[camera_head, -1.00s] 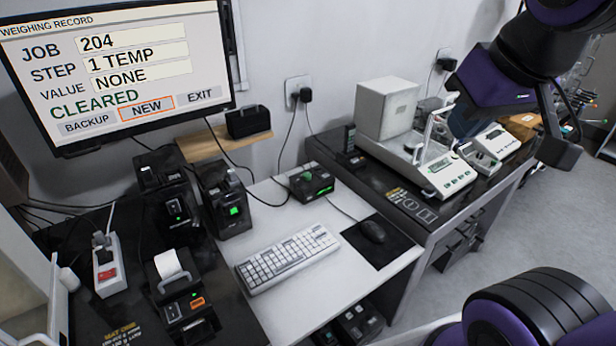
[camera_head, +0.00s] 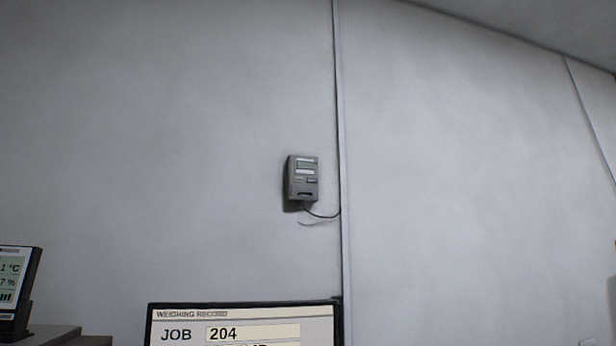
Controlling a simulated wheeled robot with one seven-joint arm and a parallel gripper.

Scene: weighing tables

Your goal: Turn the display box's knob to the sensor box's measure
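A small grey box (camera_head: 302,179) is fixed to the wall near the middle of the view. It has a light label or small screen at its top, and a thin cable hangs from its bottom. It looks like a sensor box, but any writing on it is too small to read. The black box with a green display and a knob on the desk is out of view now. My gripper is not in view.
The top of the weighing record screen (camera_head: 245,322) shows JOB 204 at the bottom edge. A dark-framed display (camera_head: 17,290) at the lower left, partly cut off, shows °C and % readings. A vertical conduit (camera_head: 340,150) runs beside the grey box.

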